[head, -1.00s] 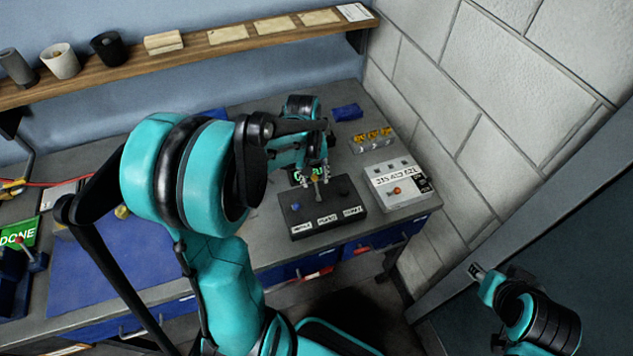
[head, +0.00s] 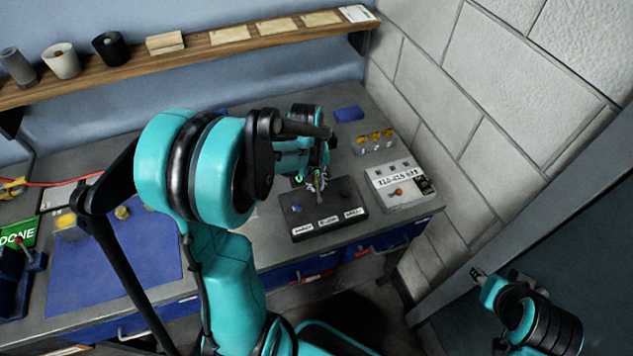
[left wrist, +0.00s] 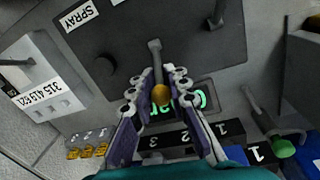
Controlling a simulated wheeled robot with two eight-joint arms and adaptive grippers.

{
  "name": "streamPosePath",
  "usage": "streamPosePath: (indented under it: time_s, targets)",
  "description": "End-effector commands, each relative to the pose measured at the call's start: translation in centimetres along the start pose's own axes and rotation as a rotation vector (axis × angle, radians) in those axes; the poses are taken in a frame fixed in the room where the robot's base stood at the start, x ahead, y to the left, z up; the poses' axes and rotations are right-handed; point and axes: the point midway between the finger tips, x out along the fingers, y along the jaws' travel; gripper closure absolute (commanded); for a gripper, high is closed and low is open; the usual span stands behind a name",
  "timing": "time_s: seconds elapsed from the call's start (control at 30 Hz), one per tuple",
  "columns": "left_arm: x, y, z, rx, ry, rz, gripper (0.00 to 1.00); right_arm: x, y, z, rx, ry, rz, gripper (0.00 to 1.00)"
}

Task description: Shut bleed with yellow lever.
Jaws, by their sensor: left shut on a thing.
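A black control box (head: 345,228) with several white labels stands on the bench; it also shows in the left wrist view (left wrist: 210,45). One label there reads SPRAY. A lever with a grey stem (left wrist: 154,58) and a yellow-orange knob (left wrist: 161,92) rises from its middle. My left gripper (head: 318,182) is shut on this lever, its fingers (left wrist: 160,88) on both sides of the knob. A lit green display (left wrist: 190,100) is partly hidden behind the fingers. My right gripper (head: 478,273) hangs away from the bench at the lower right; its jaws are too small to judge.
Several yellow pieces (head: 375,140) and a blue block (head: 349,114) lie behind. A block wall (head: 500,80) closes off the right side. A blue mat (head: 100,270) covers the bench at left.

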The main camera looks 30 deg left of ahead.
Motion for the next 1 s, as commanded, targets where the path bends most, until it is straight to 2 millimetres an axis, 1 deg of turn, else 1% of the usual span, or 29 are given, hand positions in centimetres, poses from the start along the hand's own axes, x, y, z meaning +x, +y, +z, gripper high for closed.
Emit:
streamPosePath:
  time_s: [0.23, 0.47, 0.77, 1.0]
  targets:
    - [-0.1, 0.1, 0.2, 0.003, 0.020, -0.003, 1.00, 0.0, 0.0, 0.0, 0.000, 0.000, 0.000, 0.62]
    - [-0.3, 0.2, 0.8, 0.016, 0.123, -0.021, 1.00, -0.1, 0.0, 0.0, 0.000, 0.000, 0.000, 0.62]
    - [-0.5, 0.6, 2.4, 0.045, 0.377, -0.063, 1.00, 0.5, 0.0, 0.4, 0.000, 0.000, 0.000, 0.62]
    - [-0.3, 0.8, 3.7, 0.068, 0.601, -0.101, 1.00, 2.0, 0.0, 1.5, 0.000, 0.000, 0.000, 0.62]
